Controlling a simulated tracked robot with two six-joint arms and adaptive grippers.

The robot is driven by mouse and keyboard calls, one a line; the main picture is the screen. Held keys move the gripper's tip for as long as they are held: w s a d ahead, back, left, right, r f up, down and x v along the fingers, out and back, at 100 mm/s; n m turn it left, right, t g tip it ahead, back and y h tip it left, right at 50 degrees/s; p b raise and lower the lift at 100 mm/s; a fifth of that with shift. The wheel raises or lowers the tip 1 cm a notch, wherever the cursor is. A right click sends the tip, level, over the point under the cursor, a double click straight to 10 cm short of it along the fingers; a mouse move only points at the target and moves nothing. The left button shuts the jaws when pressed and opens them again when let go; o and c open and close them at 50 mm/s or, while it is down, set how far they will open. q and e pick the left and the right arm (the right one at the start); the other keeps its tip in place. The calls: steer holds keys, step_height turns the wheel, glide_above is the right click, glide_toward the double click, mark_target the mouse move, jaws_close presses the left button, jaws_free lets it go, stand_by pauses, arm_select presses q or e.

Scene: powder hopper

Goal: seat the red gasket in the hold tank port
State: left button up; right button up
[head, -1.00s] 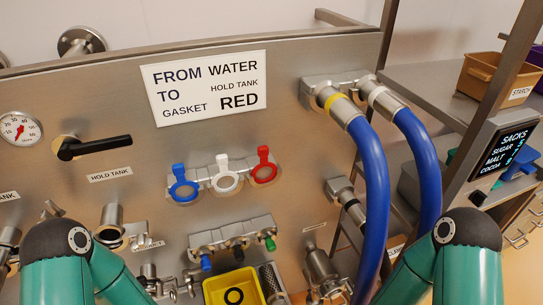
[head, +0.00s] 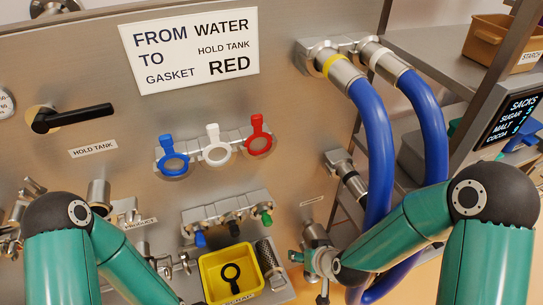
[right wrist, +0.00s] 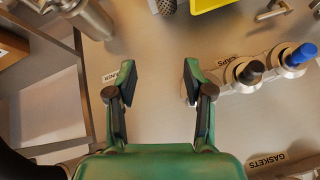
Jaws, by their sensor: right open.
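The red gasket (head: 258,138) hangs by its upright tab at the right end of the gasket rack, beside a white gasket (head: 214,146) and a blue gasket (head: 172,156). A metal pipe stub (head: 98,192) is under the "HOLD TANK" label; my left arm partly hides it, and I cannot tell whether it is the port. My right gripper (head: 314,262) is low and right of the rack, apart from the red gasket. In the right wrist view my right gripper (right wrist: 156,82) is open and empty. My left gripper is out of view.
A yellow bin (head: 231,274) holding a black ring-shaped item is below the cap rack (head: 226,219). Two blue hoses (head: 375,150) arch down on the right, close to my right arm. The panel between the sign (head: 190,48) and the gaskets is clear.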

steer(key=w+a+r+n+t+b, duration=0.1)
steer(key=w+a+r+t, duration=0.1)
steer(key=w+r, duration=0.3)
steer(key=w+a+r+n+t+b, duration=0.1)
steer(key=w+a+r+t, duration=0.15)
steer(key=r, duration=0.45)
steer(key=n+t+y+b, duration=0.1)
steer(key=t+y+b, duration=0.15)
steer(key=t, duration=0.35)
glide_toward(258, 123)
steer(key=p+x, duration=0.1)
steer(key=x, duration=0.8)
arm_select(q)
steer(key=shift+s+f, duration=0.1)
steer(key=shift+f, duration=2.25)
arm_select(e)
steer(key=shift+x, duration=0.85)
steer(key=c, duration=0.9)
